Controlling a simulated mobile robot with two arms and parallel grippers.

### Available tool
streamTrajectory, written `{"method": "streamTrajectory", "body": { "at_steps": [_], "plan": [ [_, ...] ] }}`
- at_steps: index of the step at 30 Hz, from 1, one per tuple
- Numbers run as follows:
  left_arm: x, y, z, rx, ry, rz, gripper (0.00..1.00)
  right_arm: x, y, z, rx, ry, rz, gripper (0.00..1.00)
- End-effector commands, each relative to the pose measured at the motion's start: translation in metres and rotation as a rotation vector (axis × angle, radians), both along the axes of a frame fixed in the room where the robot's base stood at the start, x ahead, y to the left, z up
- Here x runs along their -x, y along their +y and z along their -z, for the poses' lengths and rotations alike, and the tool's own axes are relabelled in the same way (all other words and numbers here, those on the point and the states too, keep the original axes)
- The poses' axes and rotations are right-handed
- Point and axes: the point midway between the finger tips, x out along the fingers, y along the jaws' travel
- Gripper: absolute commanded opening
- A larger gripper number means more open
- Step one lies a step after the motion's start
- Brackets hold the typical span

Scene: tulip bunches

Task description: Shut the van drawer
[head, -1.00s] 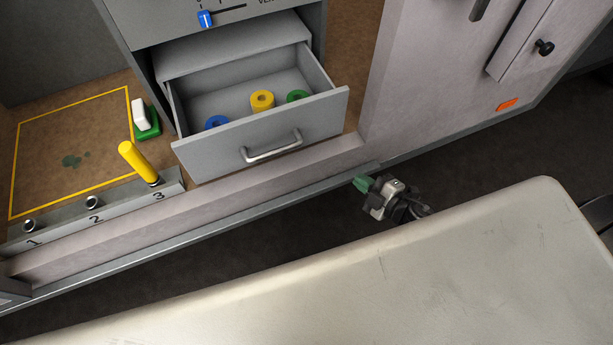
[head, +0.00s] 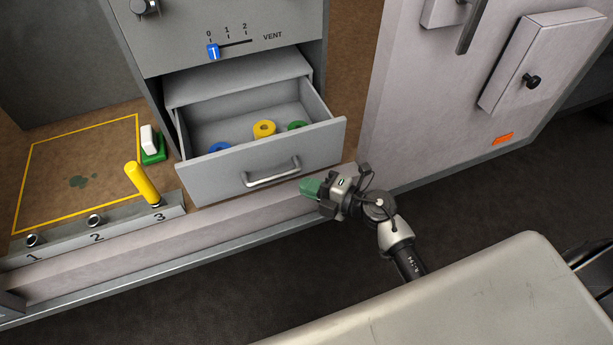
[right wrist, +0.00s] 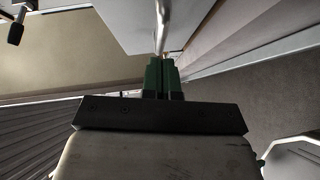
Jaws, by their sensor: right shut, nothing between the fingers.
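The grey van drawer (head: 225,176) is pulled open below the vent panel in the head view. Its front carries a silver bar handle (head: 271,174). Several tape rolls lie inside, among them a yellow one (head: 264,128), a blue one (head: 219,148) and a green one (head: 297,126). My right gripper (head: 304,187), with green fingers, is shut and empty, just right of and below the handle, near the drawer front's lower right. In the right wrist view its shut fingers (right wrist: 160,72) point toward the handle (right wrist: 161,40); I cannot tell whether they touch. My left gripper is not in view.
A ledge (head: 110,240) with numbered sockets runs along the front left, a yellow peg (head: 142,182) tilted in socket 3. A white and green block (head: 152,146) sits left of the drawer. A grey cabinet wall (head: 400,130) stands right. A pale surface (head: 480,300) fills the lower right.

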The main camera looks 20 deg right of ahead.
Motion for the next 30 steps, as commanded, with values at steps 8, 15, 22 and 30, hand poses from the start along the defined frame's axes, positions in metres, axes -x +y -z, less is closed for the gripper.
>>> {"method": "streamTrajectory", "body": {
  "at_steps": [8, 15, 22, 30],
  "plan": [
    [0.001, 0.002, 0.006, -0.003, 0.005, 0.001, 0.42, -0.03, -0.004, 0.006, 0.001, -0.001, 0.003, 0.0],
    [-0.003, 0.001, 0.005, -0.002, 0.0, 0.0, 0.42, -0.033, -0.004, 0.006, 0.002, -0.001, 0.003, 0.0],
    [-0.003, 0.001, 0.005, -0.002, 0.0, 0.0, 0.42, -0.034, -0.004, 0.006, 0.002, -0.001, 0.003, 0.0],
    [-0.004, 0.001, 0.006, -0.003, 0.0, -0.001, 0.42, -0.063, -0.004, 0.006, 0.005, -0.003, 0.003, 0.0]
  ]
}}
